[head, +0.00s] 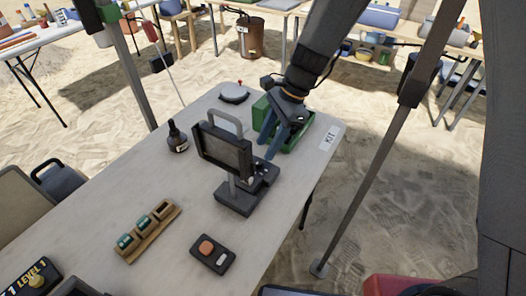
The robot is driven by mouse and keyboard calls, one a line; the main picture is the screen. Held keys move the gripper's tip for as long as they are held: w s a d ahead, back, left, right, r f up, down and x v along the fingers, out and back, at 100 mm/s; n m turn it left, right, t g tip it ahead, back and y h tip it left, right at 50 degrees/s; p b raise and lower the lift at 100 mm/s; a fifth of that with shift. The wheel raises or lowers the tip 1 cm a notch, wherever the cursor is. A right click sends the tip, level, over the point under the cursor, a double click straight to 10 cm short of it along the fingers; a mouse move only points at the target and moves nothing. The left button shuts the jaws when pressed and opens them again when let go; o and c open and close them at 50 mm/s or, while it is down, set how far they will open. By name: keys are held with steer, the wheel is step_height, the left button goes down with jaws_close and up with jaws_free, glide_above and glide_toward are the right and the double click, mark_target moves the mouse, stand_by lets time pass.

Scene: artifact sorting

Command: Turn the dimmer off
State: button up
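No part is clearly labelled as the dimmer. A small black box (212,254) with a round orange knob (206,247) and a small pale button lies at the near side of the table. Another black box (32,277) with a yellow knob and the word LEVEL is cut off at the lower left. Knob settings are too small to read. My gripper (267,149) points down with its two blue fingers apart, over the near side of the green tray and just behind the screen device (228,152). It appears empty, away from both knob boxes.
The pale table (160,262) also holds a dark bottle (177,138), a wooden rack (150,232) with green pieces, a round grey object (234,93) and a green tray (299,138) beside a KIT label. Canopy poles stand around it.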

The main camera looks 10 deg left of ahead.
mark_target(259, 161)
steer(key=shift+x, duration=2.3)
steer(key=shift+d, duration=0.1)
jaws_close()
